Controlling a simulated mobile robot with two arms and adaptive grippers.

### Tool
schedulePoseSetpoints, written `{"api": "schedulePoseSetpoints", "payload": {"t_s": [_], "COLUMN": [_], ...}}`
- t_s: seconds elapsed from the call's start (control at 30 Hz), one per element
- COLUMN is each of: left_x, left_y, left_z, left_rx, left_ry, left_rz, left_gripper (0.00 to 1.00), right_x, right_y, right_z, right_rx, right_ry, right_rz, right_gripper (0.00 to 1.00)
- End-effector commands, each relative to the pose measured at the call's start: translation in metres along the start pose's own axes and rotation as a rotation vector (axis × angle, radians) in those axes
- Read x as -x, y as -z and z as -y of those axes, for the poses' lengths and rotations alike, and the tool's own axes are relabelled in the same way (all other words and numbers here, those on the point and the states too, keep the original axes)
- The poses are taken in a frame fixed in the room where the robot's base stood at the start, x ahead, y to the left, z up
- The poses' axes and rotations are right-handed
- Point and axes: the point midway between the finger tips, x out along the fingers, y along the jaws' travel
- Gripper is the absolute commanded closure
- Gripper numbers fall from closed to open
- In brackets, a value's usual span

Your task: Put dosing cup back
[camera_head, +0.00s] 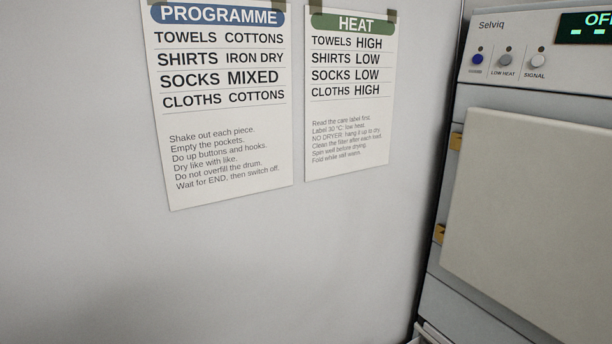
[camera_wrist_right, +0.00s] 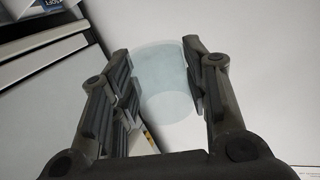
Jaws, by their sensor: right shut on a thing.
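In the right wrist view, a translucent pale-blue dosing cup (camera_wrist_right: 162,85) sits between the two dark fingers of my right gripper (camera_wrist_right: 160,80). The gripper is shut on the cup, with a finger on each side of it. The cup is held in front of a pale surface. My left gripper is not in view, and neither gripper shows in the head view.
The head view shows a Selviq dryer (camera_head: 540,200) at the right. A programme sheet (camera_head: 222,120) and a heat sheet (camera_head: 350,105) are taped to a plain pale wall (camera_head: 90,250). Dark and white edges (camera_wrist_right: 45,45) show at the left of the wrist view.

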Motion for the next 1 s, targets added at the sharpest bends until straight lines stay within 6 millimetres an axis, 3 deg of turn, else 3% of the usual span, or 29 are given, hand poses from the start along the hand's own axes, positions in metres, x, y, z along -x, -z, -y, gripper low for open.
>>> {"api": "schedulePoseSetpoints", "payload": {"t_s": [0.23, 0.43, 0.7, 1.0], "left_x": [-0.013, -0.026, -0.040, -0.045], "left_y": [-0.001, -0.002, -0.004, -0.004], "left_z": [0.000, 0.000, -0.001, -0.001], "left_rx": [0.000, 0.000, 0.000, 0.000], "left_ry": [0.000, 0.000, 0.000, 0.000], "left_rz": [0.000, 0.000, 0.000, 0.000], "left_gripper": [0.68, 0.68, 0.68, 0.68], "right_x": [0.039, 0.086, 0.147, 0.178], "right_y": [-0.007, 0.011, 0.053, 0.079], "right_z": [0.067, 0.109, 0.114, 0.102], "right_rx": [-0.003, -0.007, -0.022, -0.028], "right_ry": [0.030, -0.001, -0.127, -0.214], "right_rz": [0.004, -0.001, -0.019, -0.034], "right_gripper": [0.90, 0.90, 0.90, 0.90]}}
